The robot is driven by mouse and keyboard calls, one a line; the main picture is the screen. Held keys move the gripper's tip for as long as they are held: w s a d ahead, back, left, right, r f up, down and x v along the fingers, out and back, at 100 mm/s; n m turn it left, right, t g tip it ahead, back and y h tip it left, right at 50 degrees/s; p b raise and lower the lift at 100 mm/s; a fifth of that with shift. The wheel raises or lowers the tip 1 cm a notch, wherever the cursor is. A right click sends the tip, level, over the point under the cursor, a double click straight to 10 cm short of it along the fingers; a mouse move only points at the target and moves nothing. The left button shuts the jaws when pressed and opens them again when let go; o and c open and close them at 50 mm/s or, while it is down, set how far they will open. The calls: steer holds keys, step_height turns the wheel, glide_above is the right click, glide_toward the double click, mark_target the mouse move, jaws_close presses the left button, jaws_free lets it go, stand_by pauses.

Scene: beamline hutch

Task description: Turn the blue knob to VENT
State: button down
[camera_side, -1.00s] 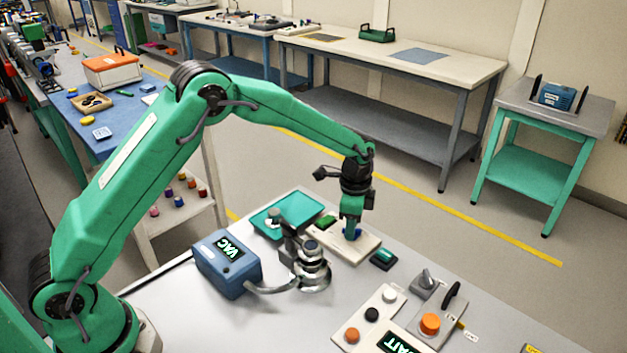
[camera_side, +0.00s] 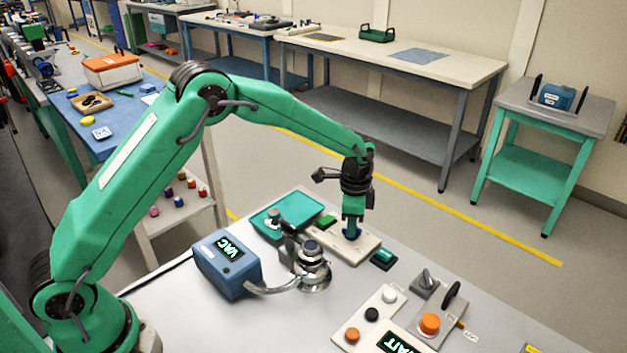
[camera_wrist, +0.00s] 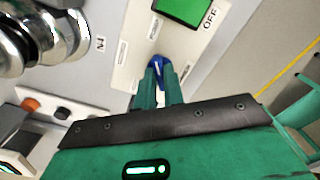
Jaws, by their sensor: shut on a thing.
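The blue knob (camera_wrist: 157,62) sits on a cream panel (camera_wrist: 126,62), and only its top and sides show past the fingers in the wrist view. In the side view the knob (camera_side: 347,234) is a small blue patch under my gripper, on the cream panel (camera_side: 372,242). My gripper (camera_wrist: 160,82) points down at the panel with its green fingers closed around the knob. It also shows in the side view (camera_side: 352,226). The panel carries a green rectangle (camera_wrist: 187,8) and an OFF label. Other printed labels are too small to read, and I cannot make out VENT.
A blue box with a VAC display (camera_side: 226,262) and a metal fitting with a hose (camera_side: 313,265) stand left of the panel. A teal tray (camera_side: 272,217) lies behind. A control box with several buttons (camera_side: 388,295) and an orange-knobbed unit (camera_side: 430,322) are in front.

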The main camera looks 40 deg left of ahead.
steer(key=n, duration=0.5)
steer(key=shift+n, duration=0.3)
steer(key=n, duration=1.1)
steer(key=shift+d+n, duration=0.1)
steer(key=shift+n, duration=0.3)
steer(key=n, duration=0.5)
steer(key=shift+r, duration=0.1)
steer(key=shift+w+n, duration=0.1)
steer(key=shift+n, duration=0.2)
steer(key=c, duration=1.5)
jaws_free()
